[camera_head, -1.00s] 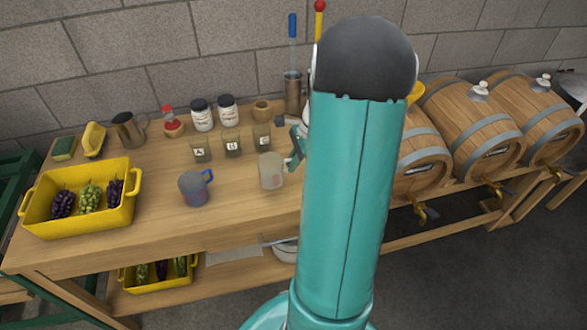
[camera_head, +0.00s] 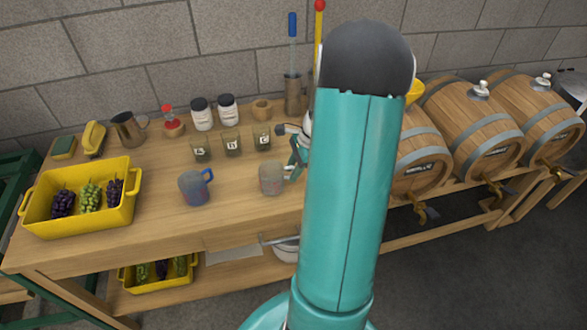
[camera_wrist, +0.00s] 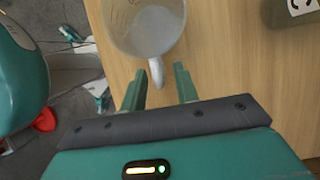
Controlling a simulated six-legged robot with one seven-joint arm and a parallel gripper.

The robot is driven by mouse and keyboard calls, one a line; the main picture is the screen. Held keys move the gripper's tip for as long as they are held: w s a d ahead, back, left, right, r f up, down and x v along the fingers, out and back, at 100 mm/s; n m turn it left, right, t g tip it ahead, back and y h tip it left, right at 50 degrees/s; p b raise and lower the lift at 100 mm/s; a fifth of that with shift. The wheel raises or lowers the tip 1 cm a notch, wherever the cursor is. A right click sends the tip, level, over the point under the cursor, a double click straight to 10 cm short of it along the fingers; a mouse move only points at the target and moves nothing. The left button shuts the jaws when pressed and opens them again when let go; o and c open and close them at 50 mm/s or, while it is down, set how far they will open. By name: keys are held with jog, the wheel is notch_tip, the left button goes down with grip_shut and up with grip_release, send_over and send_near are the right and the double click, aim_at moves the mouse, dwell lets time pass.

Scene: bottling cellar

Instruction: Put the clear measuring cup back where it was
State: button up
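The clear measuring cup (camera_head: 271,179) stands upright on the wooden bench top, near its front edge, to the right of a blue-handled measuring cup (camera_head: 194,188). In the wrist view the clear cup (camera_wrist: 145,28) is at the top, with its pale handle pointing toward me. My gripper (camera_wrist: 160,72) is open, with one finger on each side of the handle and a visible gap to each. In the head view my gripper (camera_head: 297,157) is just right of the cup, and my arm hides the bench behind it.
Three labelled jars (camera_head: 232,145) stand behind the cup; one (camera_wrist: 290,10) shows in the wrist view. A yellow crate of grapes (camera_head: 80,215) is at the left. Barrels (camera_head: 485,125) stand at the right. Bare bench lies between the two cups.

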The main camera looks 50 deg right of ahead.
jog(key=v, duration=1.2)
jog(key=shift+r, duration=0.15)
jog(key=shift+a, duration=0.1)
